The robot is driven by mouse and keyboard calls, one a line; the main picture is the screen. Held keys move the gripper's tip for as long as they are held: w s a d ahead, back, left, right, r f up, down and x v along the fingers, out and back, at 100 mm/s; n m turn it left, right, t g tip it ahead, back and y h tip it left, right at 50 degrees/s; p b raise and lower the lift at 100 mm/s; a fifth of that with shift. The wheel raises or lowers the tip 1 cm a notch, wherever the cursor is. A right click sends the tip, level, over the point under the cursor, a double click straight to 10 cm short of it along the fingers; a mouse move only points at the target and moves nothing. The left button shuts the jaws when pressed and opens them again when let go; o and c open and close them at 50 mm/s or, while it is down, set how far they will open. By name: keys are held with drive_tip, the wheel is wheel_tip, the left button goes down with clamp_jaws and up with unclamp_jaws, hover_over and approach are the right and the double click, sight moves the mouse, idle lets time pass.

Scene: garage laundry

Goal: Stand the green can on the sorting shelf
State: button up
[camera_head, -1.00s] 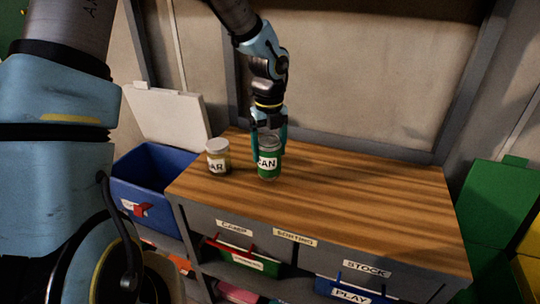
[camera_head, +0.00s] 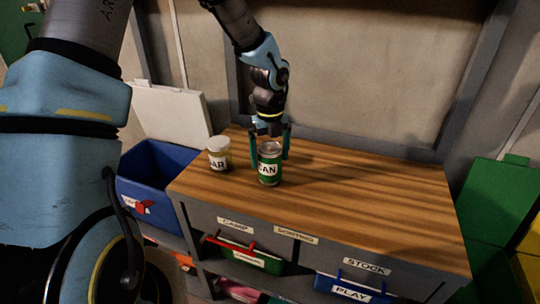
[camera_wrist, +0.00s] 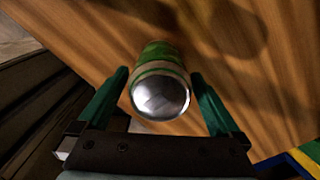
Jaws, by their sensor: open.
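The green can (camera_head: 269,166) stands upright on the wooden top of the sorting shelf (camera_head: 360,205), near its left end, with its label facing the head camera. My gripper (camera_head: 270,155) is open above and around the can's upper part, with a finger on either side. In the wrist view the can (camera_wrist: 161,85) shows its silver lid between the two open green fingers of my gripper (camera_wrist: 160,95), with gaps on both sides.
A labelled jar (camera_head: 219,155) stands close to the left of the can. A blue bin (camera_head: 155,180) with an open white lid (camera_head: 172,115) is at the left. Green bins (camera_head: 495,210) stand at the right. The right part of the wooden top is clear.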

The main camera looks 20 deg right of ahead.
wheel_tip(320, 180, up, 12)
drive_tip(key=shift+r+b, duration=0.1)
drive_tip(key=shift+b, duration=0.75)
drive_tip(key=s+a+f+n, duration=0.2)
drive_tip(key=a+n, duration=1.3)
drive_tip(key=n, duration=0.2)
drive_tip(key=s+a+f+n+t, duration=0.1)
drive_tip(key=s+a+f+n, duration=0.1)
drive_tip(key=a+n, duration=1.3)
drive_tip(key=n, duration=0.2)
drive_tip(key=shift+n+t, duration=0.3)
drive_tip(key=shift+a, duration=0.1)
